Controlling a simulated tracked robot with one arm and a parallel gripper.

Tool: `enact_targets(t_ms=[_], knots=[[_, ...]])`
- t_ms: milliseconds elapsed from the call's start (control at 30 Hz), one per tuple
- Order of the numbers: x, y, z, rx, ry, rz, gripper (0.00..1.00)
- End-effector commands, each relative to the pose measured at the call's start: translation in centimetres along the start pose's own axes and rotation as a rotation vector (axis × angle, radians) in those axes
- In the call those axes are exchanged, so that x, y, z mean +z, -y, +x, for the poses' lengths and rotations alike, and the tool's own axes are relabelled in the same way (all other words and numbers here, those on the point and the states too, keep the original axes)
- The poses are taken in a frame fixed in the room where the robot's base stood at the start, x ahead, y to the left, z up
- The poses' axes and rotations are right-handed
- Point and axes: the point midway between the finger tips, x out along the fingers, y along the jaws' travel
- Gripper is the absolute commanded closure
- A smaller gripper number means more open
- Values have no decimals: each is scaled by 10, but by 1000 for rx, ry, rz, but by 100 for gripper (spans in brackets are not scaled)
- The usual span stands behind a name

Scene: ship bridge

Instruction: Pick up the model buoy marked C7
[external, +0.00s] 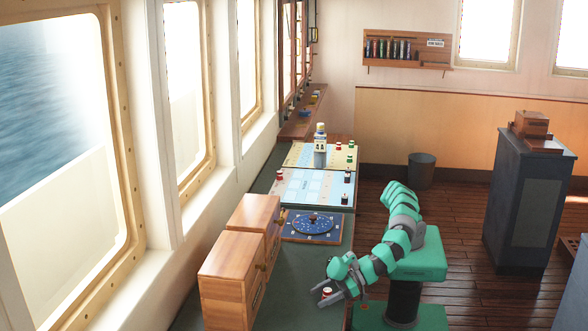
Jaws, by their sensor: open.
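A small red-and-white piece (327,291), which looks like a model buoy, stands on the dark green counter at the front. My gripper (323,294) is open and low over the counter, with its fingers on either side of this piece. I cannot tell whether they touch it. Other small buoy-like pieces stand on the charts farther back: a red one (279,175) at the left, a dark one (347,174) at the right, and red and green ones (350,158) beyond. No C7 mark is legible on any of them.
Wooden cabinets (235,270) stand left of my gripper. A blue dial board (313,226) lies behind it, then two charts (311,188) with a taller pale-and-grey figure (320,145). Bare counter (290,290) lies between the cabinets and my gripper.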

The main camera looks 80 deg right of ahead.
Motion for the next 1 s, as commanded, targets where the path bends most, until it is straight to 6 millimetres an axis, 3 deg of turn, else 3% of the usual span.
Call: enact_targets(t_ms=[300, 467, 833, 1000], knots=[[0, 0, 2, 0, 0, -1, 49], [0, 0, 2, 0, 0, -1, 94], [-1, 0, 2, 0, 0, -1, 94], [-17, 0, -5, -1, -1, 1, 94]])
